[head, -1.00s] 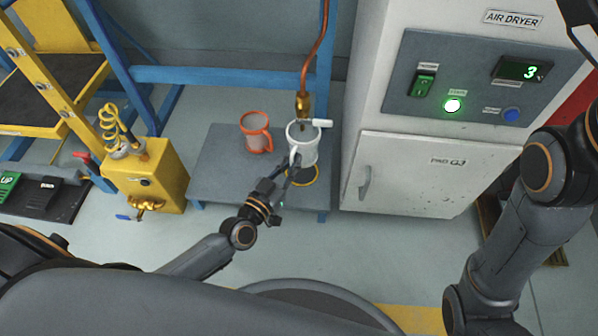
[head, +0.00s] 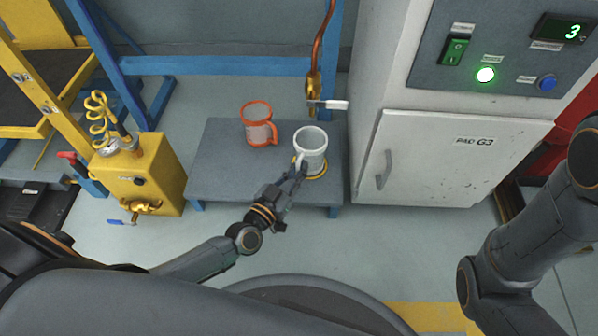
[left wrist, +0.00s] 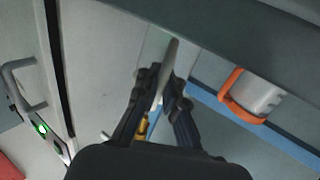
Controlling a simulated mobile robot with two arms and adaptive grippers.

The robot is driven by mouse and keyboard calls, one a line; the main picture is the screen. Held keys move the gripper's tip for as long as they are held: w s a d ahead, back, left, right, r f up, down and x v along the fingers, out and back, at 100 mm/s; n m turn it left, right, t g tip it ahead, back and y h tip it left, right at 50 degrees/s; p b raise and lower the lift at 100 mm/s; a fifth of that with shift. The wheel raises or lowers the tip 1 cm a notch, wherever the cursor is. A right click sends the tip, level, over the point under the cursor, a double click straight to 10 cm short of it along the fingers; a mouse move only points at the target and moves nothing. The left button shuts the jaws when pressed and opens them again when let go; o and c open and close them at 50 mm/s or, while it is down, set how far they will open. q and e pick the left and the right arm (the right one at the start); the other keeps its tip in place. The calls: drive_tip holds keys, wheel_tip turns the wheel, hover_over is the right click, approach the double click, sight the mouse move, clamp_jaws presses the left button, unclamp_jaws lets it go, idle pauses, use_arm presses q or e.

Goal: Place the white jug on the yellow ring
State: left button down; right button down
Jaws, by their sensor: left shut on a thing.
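The white jug (head: 311,146) stands upright at the right front of the grey bench (head: 222,169) in the head view. The yellow ring (head: 321,173) shows at its base, partly hidden by the jug. The jug is over the ring; I cannot tell whether it rests on it or hangs just above. My left gripper (head: 298,174) is shut on the jug's handle from the front left. In the left wrist view the fingers (left wrist: 163,90) close on the pale handle. My right gripper is out of view.
An orange-banded jug (head: 258,127) stands behind left on the bench. A copper pipe with a brass tap (head: 313,88) and white lever hangs behind the white jug. The air dryer cabinet (head: 440,160) is close on the right. A yellow box (head: 140,180) stands left.

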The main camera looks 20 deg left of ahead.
use_arm(q)
drive_tip(key=shift+f, duration=0.1)
drive_tip(key=c, duration=1.5)
unclamp_jaws()
drive_tip(key=shift+o, duration=0.2)
drive_tip(key=shift+r, duration=0.25)
drive_tip(key=p+v, duration=0.5)
drive_tip(key=v, duration=0.7)
drive_tip(key=shift+f, duration=0.1)
